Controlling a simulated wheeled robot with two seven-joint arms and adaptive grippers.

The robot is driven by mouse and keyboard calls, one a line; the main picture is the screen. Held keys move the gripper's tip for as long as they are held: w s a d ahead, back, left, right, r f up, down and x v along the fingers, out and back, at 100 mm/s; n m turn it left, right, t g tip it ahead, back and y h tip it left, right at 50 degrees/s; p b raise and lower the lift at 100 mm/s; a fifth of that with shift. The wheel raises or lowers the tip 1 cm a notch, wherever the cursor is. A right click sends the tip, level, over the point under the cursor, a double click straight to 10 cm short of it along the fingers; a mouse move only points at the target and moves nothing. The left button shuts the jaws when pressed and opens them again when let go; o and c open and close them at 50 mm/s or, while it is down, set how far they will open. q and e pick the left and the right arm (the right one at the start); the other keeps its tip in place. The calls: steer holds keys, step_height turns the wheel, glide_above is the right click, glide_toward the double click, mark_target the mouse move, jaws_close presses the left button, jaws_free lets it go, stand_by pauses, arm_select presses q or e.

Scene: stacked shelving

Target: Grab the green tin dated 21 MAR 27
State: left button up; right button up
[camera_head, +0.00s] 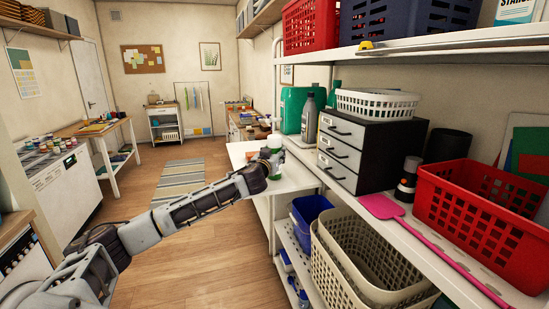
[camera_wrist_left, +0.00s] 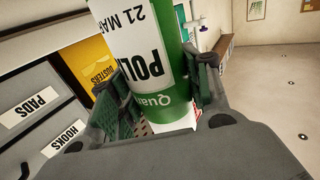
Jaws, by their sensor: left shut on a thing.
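The green tin (camera_wrist_left: 145,50) has a white label that reads "21 MA" and "POLI" in the left wrist view, printed upside down there; the rest of the date is cut off at the top edge. My left gripper (camera_wrist_left: 160,95) has a green-padded finger on each side of the tin and is shut on it. In the head view the gripper (camera_head: 268,160) is at the left end of the shelving, over a white surface. The tin (camera_head: 274,142) shows there only small, partly hidden by the gripper. My right gripper is not in view.
A dark drawer unit (camera_head: 340,156) with a white basket (camera_head: 377,103) on top stands just right of the gripper. A grey bottle (camera_head: 309,118) and green container (camera_head: 291,108) stand behind it. Beige baskets (camera_head: 335,280) sit below. The floor on the left is open.

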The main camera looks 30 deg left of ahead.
mark_target(275, 136)
arm_select(q)
steer(key=shift+r, duration=0.1)
steer(key=shift+r, duration=4.95)
